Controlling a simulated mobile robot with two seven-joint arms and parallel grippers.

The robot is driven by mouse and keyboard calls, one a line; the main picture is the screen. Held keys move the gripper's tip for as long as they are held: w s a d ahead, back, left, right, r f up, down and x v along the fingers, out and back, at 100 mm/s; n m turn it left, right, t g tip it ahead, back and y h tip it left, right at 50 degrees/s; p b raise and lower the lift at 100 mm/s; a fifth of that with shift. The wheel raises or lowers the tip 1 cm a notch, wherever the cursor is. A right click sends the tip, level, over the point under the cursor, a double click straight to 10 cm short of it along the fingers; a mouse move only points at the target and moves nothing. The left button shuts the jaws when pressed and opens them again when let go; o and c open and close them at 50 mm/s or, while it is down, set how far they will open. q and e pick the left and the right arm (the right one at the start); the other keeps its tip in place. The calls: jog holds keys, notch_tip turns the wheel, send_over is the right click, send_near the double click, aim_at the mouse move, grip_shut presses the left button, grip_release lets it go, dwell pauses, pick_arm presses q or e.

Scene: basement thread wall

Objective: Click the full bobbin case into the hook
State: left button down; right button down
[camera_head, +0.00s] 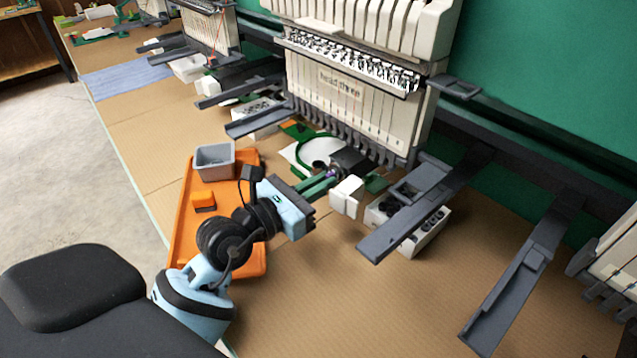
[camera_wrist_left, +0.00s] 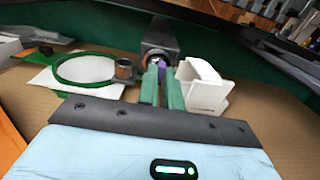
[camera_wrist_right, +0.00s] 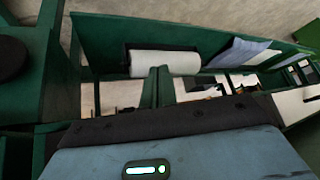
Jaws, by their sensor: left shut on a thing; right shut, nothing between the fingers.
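My left gripper (camera_head: 329,178) reaches in under the machine head marked "head three" (camera_head: 352,100). It is shut on a small purple piece, probably the full bobbin case (camera_head: 332,172); the same purple piece shows between the green fingertips in the left wrist view (camera_wrist_left: 161,71). It is right at the near end of a dark grey block (camera_wrist_left: 160,36), which seems to house the hook. I cannot tell whether the case touches the hook, as the fingers hide the front. My right gripper (camera_wrist_right: 158,84) is shut and empty, near a white roll, outside the head view.
A white block (camera_wrist_left: 204,86) stands close right of the left fingers. A green hoop (camera_wrist_left: 58,71) on a white sheet and a small round metal piece (camera_wrist_left: 124,69) lie left. An orange tray (camera_head: 180,232) holds a grey bin (camera_head: 214,163). Dark grey arms (camera_head: 400,228) stick out at right.

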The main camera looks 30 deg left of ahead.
pick_arm(q)
jog(key=shift+w+d, duration=0.15)
jog(key=shift+w, duration=0.25)
jog(key=c, duration=1.5)
grip_release()
jog(key=v, duration=0.7)
jog(key=shift+s+b, duration=0.35)
jog(key=shift+s, duration=0.05)
